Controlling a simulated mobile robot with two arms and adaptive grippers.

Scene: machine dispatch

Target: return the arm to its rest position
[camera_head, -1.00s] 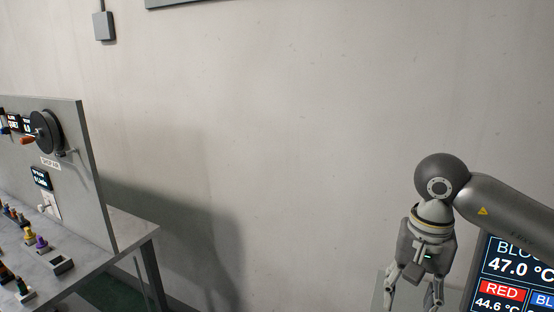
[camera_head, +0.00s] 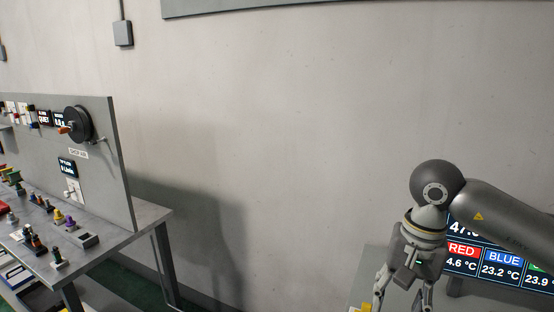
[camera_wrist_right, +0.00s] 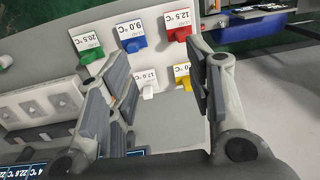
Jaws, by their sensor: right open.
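My right arm (camera_head: 500,212) comes in from the right in the head view, bent at a dark round joint. Its gripper (camera_head: 402,298) hangs down at the bottom right with its fingers apart. In the right wrist view the gripper (camera_wrist_right: 160,85) is open, and nothing is held between its finger pads. Below it is a light grey surface with several labelled tags, among them a red one (camera_wrist_right: 179,33), a blue one (camera_wrist_right: 132,44) and a yellow one (camera_wrist_right: 184,84). My left arm is out of view.
A bench (camera_head: 150,214) with an upright control panel (camera_head: 112,160) and several coloured knobs stands at the left. A temperature screen (camera_head: 500,262) is behind my right arm. A plain wall (camera_head: 270,130) fills the middle, with clear space before it.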

